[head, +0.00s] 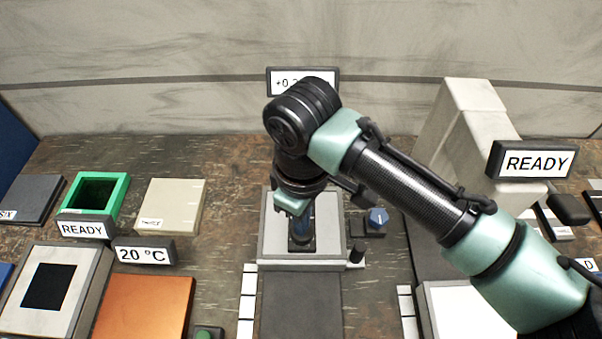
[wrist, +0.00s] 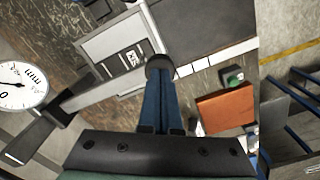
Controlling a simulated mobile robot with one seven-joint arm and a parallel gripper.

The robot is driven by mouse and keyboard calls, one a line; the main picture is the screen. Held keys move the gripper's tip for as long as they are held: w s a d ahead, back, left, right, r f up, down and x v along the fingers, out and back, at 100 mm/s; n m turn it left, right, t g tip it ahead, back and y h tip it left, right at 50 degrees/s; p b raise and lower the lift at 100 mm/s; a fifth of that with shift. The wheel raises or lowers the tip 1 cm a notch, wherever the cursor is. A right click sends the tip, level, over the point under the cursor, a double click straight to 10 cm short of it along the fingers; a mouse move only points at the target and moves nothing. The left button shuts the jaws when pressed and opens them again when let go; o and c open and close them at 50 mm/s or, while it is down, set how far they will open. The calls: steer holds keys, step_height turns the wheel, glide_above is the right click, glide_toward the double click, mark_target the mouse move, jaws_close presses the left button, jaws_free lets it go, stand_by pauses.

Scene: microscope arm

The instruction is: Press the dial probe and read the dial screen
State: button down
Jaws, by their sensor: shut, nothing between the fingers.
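The dial screen (head: 284,84) stands at the back wall in the head view. A round white dial face (wrist: 22,90) marked mm, with a black needle, shows at the left of the wrist view. My gripper (head: 301,243) is shut and points down over a light grey block (head: 270,247). Its blue fingers (wrist: 160,80) are together, and a dark round piece (wrist: 159,64) shows at their tips in the wrist view. I cannot tell whether that piece is the probe or whether they touch.
A blue knob (head: 377,217) is right of the block. READY signs (head: 534,161) (head: 82,229) stand at right and left, with a 20 °C sign (head: 143,254). A copper plate (head: 143,308), a green frame (head: 122,193) and a tall beige block (head: 455,125) flank the block.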

steer(key=shift+s+f, duration=0.15)
step_height(320, 180, up, 6)
steer(key=p, duration=0.5)
steer(key=shift+f, duration=0.1)
step_height(320, 180, up, 13)
steer(key=shift+b, duration=0.45)
steer(key=shift+w+a, duration=0.1)
steer(key=shift+w, duration=0.1)
stand_by(0.7)
